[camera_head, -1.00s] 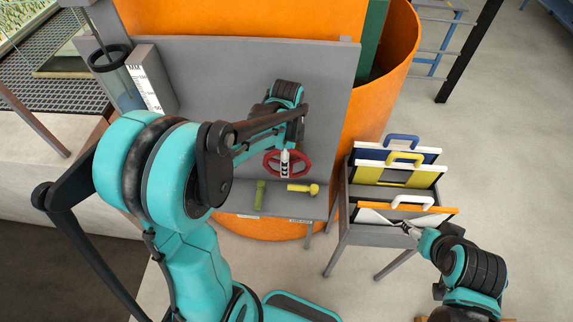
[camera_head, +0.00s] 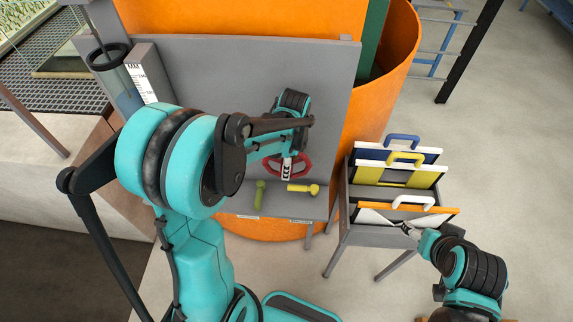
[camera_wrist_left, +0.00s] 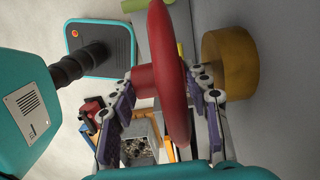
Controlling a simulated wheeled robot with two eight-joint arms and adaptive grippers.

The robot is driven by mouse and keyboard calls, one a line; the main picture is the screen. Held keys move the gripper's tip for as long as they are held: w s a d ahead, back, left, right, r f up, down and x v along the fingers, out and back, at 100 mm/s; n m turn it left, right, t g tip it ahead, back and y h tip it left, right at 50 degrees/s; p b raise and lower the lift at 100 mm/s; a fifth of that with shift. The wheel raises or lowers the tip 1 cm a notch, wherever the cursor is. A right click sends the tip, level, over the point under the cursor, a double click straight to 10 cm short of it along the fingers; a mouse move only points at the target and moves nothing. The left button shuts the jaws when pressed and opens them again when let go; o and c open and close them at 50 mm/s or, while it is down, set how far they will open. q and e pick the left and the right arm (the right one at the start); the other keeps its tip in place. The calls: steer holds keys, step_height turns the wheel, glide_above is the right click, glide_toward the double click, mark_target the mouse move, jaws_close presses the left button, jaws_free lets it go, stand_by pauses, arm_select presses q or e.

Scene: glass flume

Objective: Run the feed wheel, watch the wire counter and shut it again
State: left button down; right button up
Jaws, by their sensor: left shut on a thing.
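The red feed wheel (camera_head: 306,166) is on the front of the upright grey panel. In the left wrist view its red rim (camera_wrist_left: 175,60) shows edge-on, with a yellow-brown round part (camera_wrist_left: 230,66) behind it. My left gripper (camera_head: 287,170) is at the wheel. In the left wrist view its fingers lie on both sides of the red wheel, shut on it. A grey box with a white marked strip (camera_head: 141,83) stands at the panel's left; its figures are too small to read. I cannot tell whether it is the wire counter. My right gripper (camera_head: 409,230) is at the rack's front; its jaws are unclear.
A green handle (camera_head: 260,193) and a yellow handle (camera_head: 300,189) lie on the ledge below the wheel. A rack (camera_head: 345,215) at the right holds upright panels with blue, yellow and white handles. A glass cylinder (camera_head: 124,88) stands beside the marked box.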

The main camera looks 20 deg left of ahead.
arm_select(q)
steer(key=shift+d+y, duration=0.1)
steer(key=shift+y, duration=0.3)
arm_select(e)
steer(key=shift+f, duration=0.3)
arm_select(q)
steer(key=c, duration=0.7)
jaws_free()
steer(key=shift+c, duration=0.2)
steer(key=shift+r, duration=0.1)
step_height(320, 180, up, 12)
steer(key=d, duration=0.1)
steer(key=shift+w+d, duration=0.25)
steer(key=shift+f, duration=0.2)
